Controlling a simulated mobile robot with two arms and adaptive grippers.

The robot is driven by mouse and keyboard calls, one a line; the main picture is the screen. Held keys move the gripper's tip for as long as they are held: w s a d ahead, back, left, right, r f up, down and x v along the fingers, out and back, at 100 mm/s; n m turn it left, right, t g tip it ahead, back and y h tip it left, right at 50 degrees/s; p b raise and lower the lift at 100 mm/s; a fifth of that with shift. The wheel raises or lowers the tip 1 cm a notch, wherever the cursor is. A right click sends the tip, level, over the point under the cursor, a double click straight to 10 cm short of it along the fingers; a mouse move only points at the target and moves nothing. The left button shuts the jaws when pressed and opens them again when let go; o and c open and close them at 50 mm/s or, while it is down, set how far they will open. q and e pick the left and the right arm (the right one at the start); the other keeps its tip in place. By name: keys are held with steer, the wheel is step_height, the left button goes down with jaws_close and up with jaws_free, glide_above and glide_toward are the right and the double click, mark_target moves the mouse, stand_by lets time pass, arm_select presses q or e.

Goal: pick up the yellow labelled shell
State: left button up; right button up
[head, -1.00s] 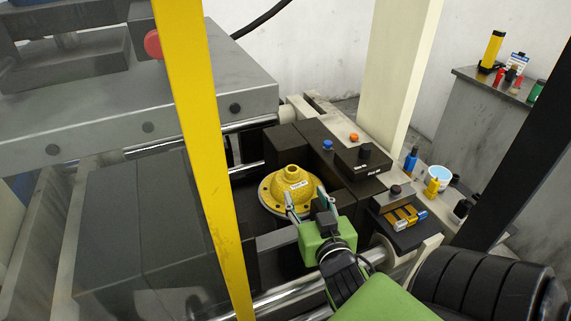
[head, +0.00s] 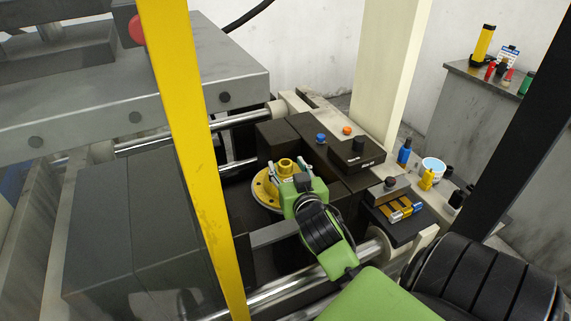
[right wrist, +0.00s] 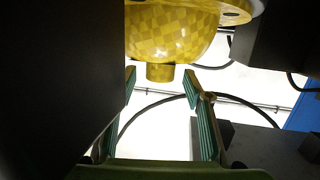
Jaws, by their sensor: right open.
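The yellow shell (head: 264,190) is a dome with a round flange and a short neck. It sits in the dark press block at the centre of the head view, partly hidden behind my right gripper (head: 289,167). Its label cannot be made out now. In the right wrist view the checkered yellow shell (right wrist: 172,30) shows with its neck (right wrist: 160,72) between the fingertips of my right gripper (right wrist: 161,80). The fingers are open, one on each side of the neck, with gaps visible. My left gripper is not in view.
A yellow post (head: 190,150) stands left of the shell. Dark blocks (head: 318,150) rise close behind and right of it. A black tray (head: 400,226) with small coloured parts lies to the right. A white cup (head: 432,168) and bottles stand on the ledge beyond.

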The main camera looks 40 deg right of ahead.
steer(key=shift+x, duration=1.2)
steer(key=shift+s, duration=0.1)
jaws_close()
steer(key=shift+r, duration=0.15)
